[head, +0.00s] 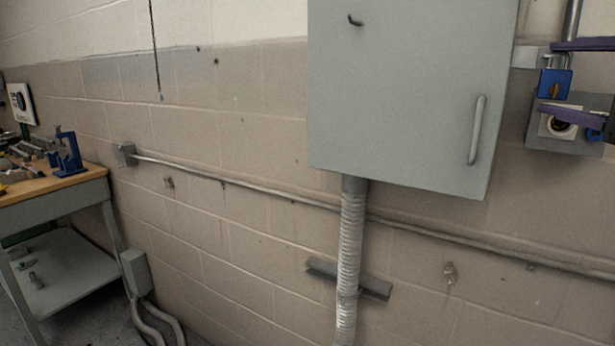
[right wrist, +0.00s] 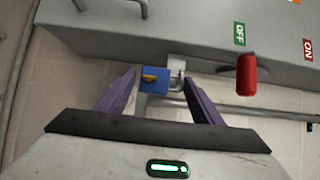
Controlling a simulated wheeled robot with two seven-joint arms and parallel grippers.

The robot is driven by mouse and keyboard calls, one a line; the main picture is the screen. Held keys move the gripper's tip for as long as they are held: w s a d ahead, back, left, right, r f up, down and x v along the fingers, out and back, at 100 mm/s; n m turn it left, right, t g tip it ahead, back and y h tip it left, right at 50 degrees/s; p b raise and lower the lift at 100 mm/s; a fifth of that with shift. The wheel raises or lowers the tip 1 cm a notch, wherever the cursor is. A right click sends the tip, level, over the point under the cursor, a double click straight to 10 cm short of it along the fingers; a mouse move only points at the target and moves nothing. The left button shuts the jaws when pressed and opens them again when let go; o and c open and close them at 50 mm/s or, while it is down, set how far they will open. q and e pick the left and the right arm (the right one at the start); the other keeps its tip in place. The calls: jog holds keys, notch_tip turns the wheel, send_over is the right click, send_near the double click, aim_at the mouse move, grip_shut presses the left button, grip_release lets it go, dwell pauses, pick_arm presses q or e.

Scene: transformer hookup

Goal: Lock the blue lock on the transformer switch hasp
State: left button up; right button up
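The blue lock (head: 554,84) is at the right edge of the head view, with its shackle up beside a light grey hasp tab (head: 529,57). My right gripper (head: 546,77) has one purple finger above the lock and one below. In the right wrist view, the blue lock (right wrist: 152,80) lies between the purple fingers (right wrist: 161,78), near the left one, with a gap to the right one. The shackle is at the hasp (right wrist: 178,64); I cannot tell whether it passes through or is closed. A red switch handle (right wrist: 247,76) stands near the green OFF label (right wrist: 239,34). My left gripper is out of view.
A large grey cabinet (head: 410,90) with a handle hangs left of the lock. A flexible conduit (head: 350,240) drops from it, and a thin pipe (head: 270,191) runs along the block wall. A workbench (head: 85,185) stands far left. A red ON label (right wrist: 307,49) is beyond the handle.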

jog(key=o, duration=0.5)
jog(key=shift+w+f, duration=0.1)
jog(key=shift+f, duration=0.4)
jog(key=shift+o, duration=0.2)
jog(key=shift+r, duration=0.15)
jog(key=shift+s+d+r+b, duration=0.1)
jog(key=shift+s+b, duration=0.45)
jog(key=shift+s, duration=0.6)
jog(key=shift+s+d+b, duration=0.1)
jog(key=shift+s+b, duration=0.45)
jog(key=shift+s, duration=0.6)
jog(key=shift+s+r+b, duration=0.1)
jog(key=shift+s+b, duration=0.35)
jog(key=shift+s, duration=0.8)
